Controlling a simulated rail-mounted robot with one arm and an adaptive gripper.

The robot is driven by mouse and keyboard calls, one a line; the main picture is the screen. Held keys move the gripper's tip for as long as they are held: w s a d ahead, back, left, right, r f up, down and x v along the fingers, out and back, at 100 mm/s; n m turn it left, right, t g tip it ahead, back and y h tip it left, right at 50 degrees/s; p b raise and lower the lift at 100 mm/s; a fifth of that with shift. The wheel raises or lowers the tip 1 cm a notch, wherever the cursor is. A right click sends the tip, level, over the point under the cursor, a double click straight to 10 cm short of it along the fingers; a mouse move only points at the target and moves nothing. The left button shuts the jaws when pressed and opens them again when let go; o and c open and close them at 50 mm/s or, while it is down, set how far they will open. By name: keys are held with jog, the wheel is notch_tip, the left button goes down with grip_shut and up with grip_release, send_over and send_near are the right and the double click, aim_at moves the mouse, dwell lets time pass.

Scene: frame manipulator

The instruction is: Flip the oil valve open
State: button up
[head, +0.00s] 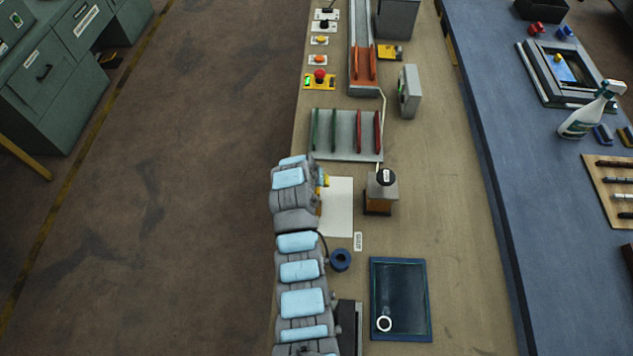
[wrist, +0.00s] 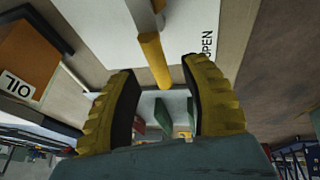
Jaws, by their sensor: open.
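The oil valve's yellow handle (wrist: 153,62) sits on a grey lever and shows in the wrist view. My gripper (wrist: 158,70) is open, its two yellow-and-black fingers on either side of the handle's end, with visible gaps. I cannot tell how deep the handle reaches between them. A white plate (wrist: 110,30) lies behind the lever, with an "OPEN" label (wrist: 208,42) at its right. An orange-brown box (wrist: 28,55) labelled OIL is at the left. In the head view, my arm hides most of the lever beside the white plate (head: 340,210).
In the head view, the oil box (head: 379,200) stands right of the plate. A rack with green and red dividers (head: 347,148) lies beyond it. A blue ring (head: 340,260) and dark blue tray (head: 401,262) lie nearer. The bench's right strip is clear.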

jog(key=v, duration=0.9)
jog(key=shift+s+r, duration=0.15)
jog(key=shift+r, duration=0.2)
jog(key=shift+a, duration=0.1)
